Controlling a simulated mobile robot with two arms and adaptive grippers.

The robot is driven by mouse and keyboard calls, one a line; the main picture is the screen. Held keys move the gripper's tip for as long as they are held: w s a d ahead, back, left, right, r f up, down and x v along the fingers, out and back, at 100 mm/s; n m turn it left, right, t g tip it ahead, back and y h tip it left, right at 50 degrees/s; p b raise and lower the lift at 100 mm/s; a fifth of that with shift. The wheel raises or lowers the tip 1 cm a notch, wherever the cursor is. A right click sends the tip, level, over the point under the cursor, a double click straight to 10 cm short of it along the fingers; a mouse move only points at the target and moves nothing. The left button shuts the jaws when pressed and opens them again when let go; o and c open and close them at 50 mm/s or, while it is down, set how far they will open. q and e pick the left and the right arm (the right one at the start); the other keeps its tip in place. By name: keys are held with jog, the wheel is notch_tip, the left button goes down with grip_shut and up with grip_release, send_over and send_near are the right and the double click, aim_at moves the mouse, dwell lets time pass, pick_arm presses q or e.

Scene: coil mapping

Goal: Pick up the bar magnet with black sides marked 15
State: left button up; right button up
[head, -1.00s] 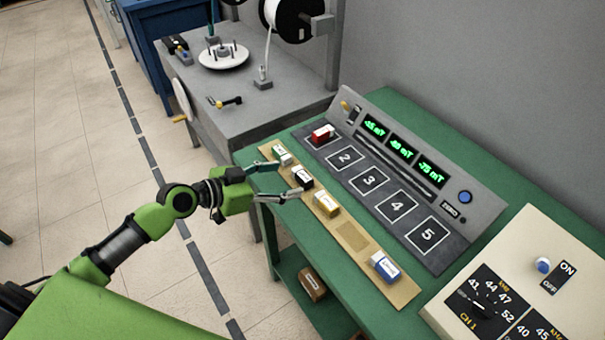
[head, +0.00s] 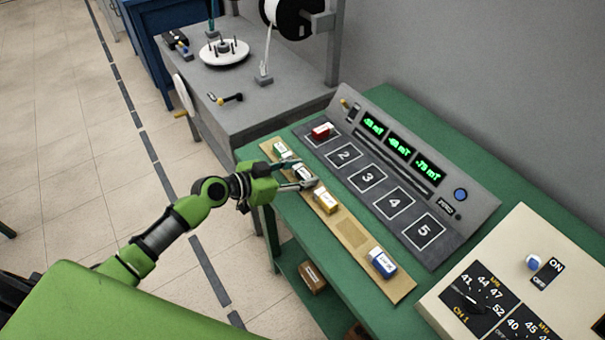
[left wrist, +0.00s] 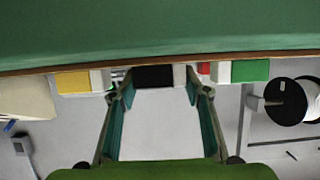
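The black-sided bar magnet (head: 302,173) with a white top lies on the tan strip at the table's left edge; its marking is too small to read. My left gripper (head: 300,172) is level with it, one finger on each side. In the left wrist view the black magnet (left wrist: 153,77) lies between the open fingertips (left wrist: 157,88), with small gaps showing. A green magnet (head: 281,150) lies beyond it and a yellow one (head: 326,200) on the near side. My right gripper is not in view.
A blue magnet (head: 382,262) lies farther along the tan strip (head: 354,236). A red magnet (head: 321,131) sits on the first pad of the dark panel (head: 388,187) with numbered squares. A cream control box (head: 500,270) stands at the right.

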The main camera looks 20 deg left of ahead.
pick_arm(q)
jog(key=shift+c, duration=1.1)
jog(key=shift+r, duration=0.15)
